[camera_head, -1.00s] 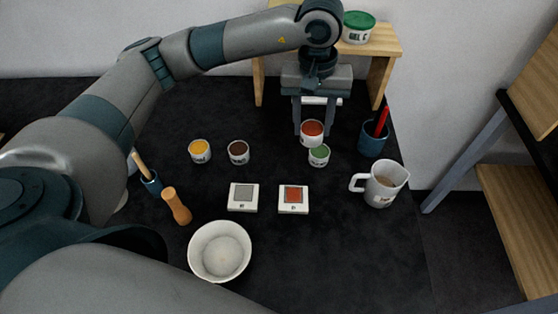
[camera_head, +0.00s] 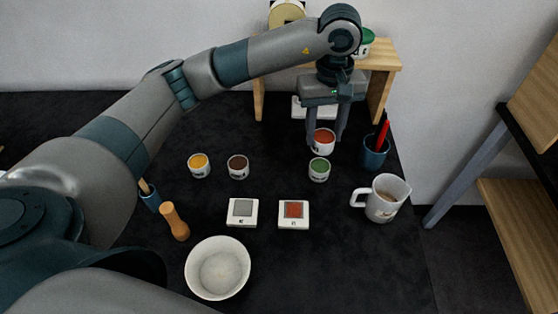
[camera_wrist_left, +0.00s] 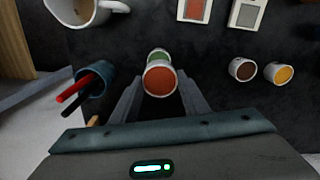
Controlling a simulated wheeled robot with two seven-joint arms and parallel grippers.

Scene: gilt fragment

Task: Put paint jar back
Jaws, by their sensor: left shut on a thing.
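My left gripper (camera_head: 325,133) is shut on a white paint jar with orange-red paint (camera_head: 323,142), at the back right of the black table. In the left wrist view the orange-red jar (camera_wrist_left: 159,79) sits between the two fingers. A green paint jar (camera_head: 319,169) stands just in front of it; in the wrist view it is partly hidden behind the held jar. Yellow (camera_head: 199,165) and brown (camera_head: 238,166) paint jars stand to the left. Whether the held jar touches the table is unclear. My right gripper is not in view.
A blue cup with red and dark sticks (camera_head: 374,152) and a white mug (camera_head: 384,200) stand to the right. Two swatch tiles (camera_head: 242,212) (camera_head: 294,214), a white bowl (camera_head: 218,267) and a wooden piece (camera_head: 174,222) lie nearer. A wooden shelf (camera_head: 381,66) stands behind.

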